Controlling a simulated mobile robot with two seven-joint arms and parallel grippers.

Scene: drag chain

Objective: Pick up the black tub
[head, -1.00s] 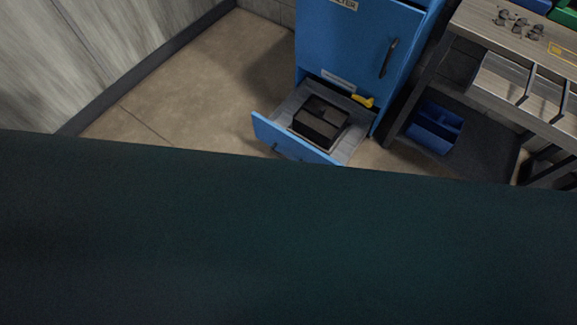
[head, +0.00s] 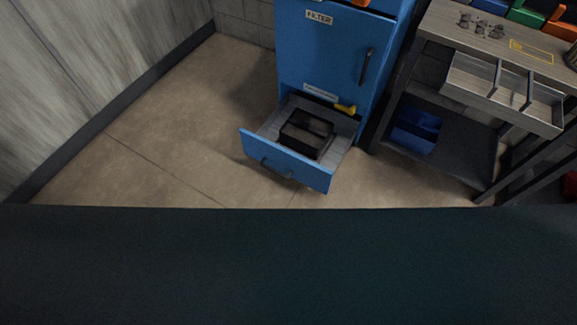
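The black tub (head: 306,134) sits inside the open bottom drawer (head: 283,172) of a blue cabinet. It looks like a dark box with an open top. The drawer is pulled out toward me and its light inner floor shows around the tub. Neither of my grippers is in the head view. A large dark surface fills the lower part of the view.
The blue cabinet (head: 322,55) with a FILTER label stands behind the drawer. A yellow object (head: 345,108) lies at the drawer's back right. A workbench (head: 490,50) stands at right, with a blue bin (head: 415,131) on its lower shelf. Floor (head: 170,130) left of the drawer is clear.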

